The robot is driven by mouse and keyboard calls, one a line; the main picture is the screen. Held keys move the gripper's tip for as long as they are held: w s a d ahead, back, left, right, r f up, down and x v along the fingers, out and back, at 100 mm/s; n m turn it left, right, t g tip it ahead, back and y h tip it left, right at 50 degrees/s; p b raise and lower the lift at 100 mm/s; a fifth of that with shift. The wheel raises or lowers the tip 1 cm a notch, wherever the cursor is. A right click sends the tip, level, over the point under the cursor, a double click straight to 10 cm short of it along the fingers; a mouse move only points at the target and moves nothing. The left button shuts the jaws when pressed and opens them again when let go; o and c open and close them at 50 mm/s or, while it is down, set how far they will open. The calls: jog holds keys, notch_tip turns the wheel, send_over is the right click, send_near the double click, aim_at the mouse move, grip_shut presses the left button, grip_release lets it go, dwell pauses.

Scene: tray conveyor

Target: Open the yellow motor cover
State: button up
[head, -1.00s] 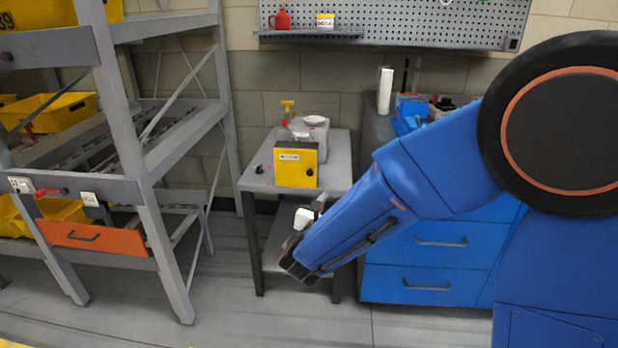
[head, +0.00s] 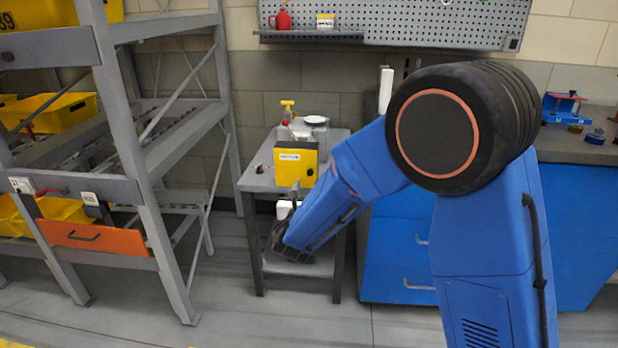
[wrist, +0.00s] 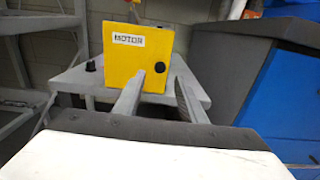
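The yellow motor cover (head: 290,163) stands upright at the front of a small machine on a grey table; it looks shut. In the wrist view the cover (wrist: 125,65) has a white "MOTOR" label and a black knob (wrist: 160,67) at its lower right. My gripper (head: 295,186) is just in front of the cover's lower part in the head view. In the wrist view my gripper (wrist: 159,69) is open, its two fingers apart, with the knob seen between the fingertips. I cannot tell whether the fingers touch the cover.
The grey table (head: 255,180) has a small black button (head: 259,169) left of the cover. A yellow-topped bottle (head: 287,108) stands behind the cover. A blue cabinet (head: 400,260) is close on the right. A grey rack (head: 160,160) with yellow bins is on the left.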

aim_at(310, 173)
jog(key=shift+w+d, duration=0.15)
jog(key=shift+w, duration=3.45)
grip_shut()
